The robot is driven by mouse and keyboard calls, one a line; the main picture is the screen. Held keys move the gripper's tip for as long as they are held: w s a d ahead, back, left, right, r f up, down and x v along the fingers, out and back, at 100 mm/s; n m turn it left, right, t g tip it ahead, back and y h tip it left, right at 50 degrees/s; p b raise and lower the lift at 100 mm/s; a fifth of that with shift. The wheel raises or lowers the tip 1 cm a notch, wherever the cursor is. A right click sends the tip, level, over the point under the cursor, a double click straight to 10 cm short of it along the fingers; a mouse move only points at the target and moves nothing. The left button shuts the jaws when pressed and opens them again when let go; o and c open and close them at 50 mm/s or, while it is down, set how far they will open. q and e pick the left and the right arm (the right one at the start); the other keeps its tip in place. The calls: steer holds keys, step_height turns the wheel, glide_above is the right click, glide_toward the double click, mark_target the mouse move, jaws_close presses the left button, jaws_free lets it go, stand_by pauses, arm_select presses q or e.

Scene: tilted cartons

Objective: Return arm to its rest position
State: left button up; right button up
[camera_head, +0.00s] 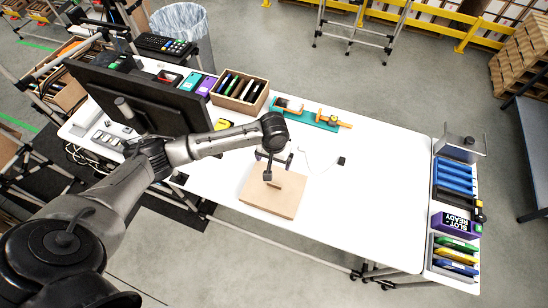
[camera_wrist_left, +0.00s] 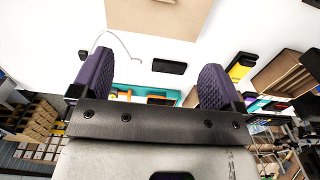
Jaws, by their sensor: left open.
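My left arm (camera_head: 190,150) reaches in from the left over the white table. My left gripper (camera_head: 278,168) is above or just beside a light-brown carton (camera_head: 282,200) lying on the table; I cannot tell the exact gap. In the left wrist view my left gripper (camera_wrist_left: 155,85) shows two purple-padded fingers spread wide with nothing between them. The carton (camera_wrist_left: 160,15) shows at the top of that view, beyond the fingertips. My right gripper is in neither view.
A monitor (camera_head: 135,95) stands at the table's left. A wooden box (camera_head: 240,90) of slim items and a teal tray (camera_head: 308,116) lie along the far edge. A rack of blue, green and yellow items (camera_head: 455,180) is at the right end. The table's right middle (camera_head: 375,200) is clear.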

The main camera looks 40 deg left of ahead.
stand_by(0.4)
arm_select(q)
steer(key=w+d+r+m+t+y, duration=0.2)
steer(key=w+r+m+t, duration=0.35)
steer(key=r+m, duration=0.45)
steer(key=s+d+r+m+t+h, duration=0.1)
steer(key=s+d+r+t, duration=0.35)
steer(key=r, duration=0.25)
steer(key=s+f+n+g+p, duration=0.1)
steer(key=s+f, duration=0.3)
steer(key=s, duration=0.5)
steer(key=s+d+f+n+g+p, duration=0.1)
steer(key=s+f+n+g, duration=0.1)
steer(key=s+f, duration=0.3)
steer(key=s+d+f+n+g+h, duration=0.1)
steer(key=s+f+g, duration=0.2)
steer(key=s, duration=1)
step_height(320, 180, down, 2)
steer(key=shift+f+n+p, duration=0.1)
steer(key=shift+n+p, duration=0.2)
steer(key=shift+p, duration=0.1)
steer(key=shift+s, duration=0.1)
